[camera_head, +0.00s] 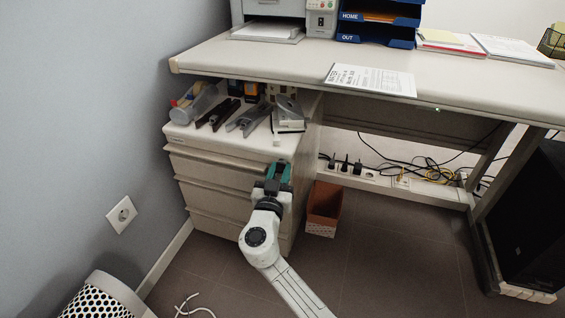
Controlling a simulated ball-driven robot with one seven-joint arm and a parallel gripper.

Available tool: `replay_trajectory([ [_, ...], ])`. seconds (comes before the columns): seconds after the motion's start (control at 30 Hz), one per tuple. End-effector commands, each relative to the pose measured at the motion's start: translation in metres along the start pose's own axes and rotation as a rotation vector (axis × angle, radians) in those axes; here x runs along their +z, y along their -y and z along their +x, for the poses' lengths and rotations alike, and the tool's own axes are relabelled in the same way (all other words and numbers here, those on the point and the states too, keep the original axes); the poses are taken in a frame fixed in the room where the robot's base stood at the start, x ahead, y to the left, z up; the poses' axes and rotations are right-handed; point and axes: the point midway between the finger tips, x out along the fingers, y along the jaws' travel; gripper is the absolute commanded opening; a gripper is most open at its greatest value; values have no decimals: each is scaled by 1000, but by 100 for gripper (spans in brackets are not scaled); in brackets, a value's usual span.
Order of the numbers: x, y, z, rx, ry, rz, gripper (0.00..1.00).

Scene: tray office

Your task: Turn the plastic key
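I cannot clearly make out a plastic key. A small pale upright piece (276,130) shows at the front top edge of the drawer cabinet (215,172), too small to identify. My gripper (279,168), dark with teal parts, is in front of the cabinet's right front side, near the upper drawers and just below that piece. It hides part of the drawer fronts. The picture does not show whether its fingers are open or shut, or whether it touches the cabinet.
Staplers and office tools (218,114) lie on the cabinet, under the overhanging desk (300,62). A brown bin (324,205) stands right of the cabinet. A perforated basket (100,300) and a pale cord (190,307) are at lower left.

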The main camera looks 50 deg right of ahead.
Motion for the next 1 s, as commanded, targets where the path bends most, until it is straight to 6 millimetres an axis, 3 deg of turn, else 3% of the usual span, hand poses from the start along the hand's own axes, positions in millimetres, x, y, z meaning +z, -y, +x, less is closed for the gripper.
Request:
replay_trajectory([
  [0.1, 0, 0, 0, 0, 0, 0, 10],
  [0.47, 5, 1, -1, 9, -10, 79, 10],
  [0.7, 2, 1, 0, 28, -24, 232, 10],
  [1.0, 2, 1, 0, 30, -26, 249, 10],
])
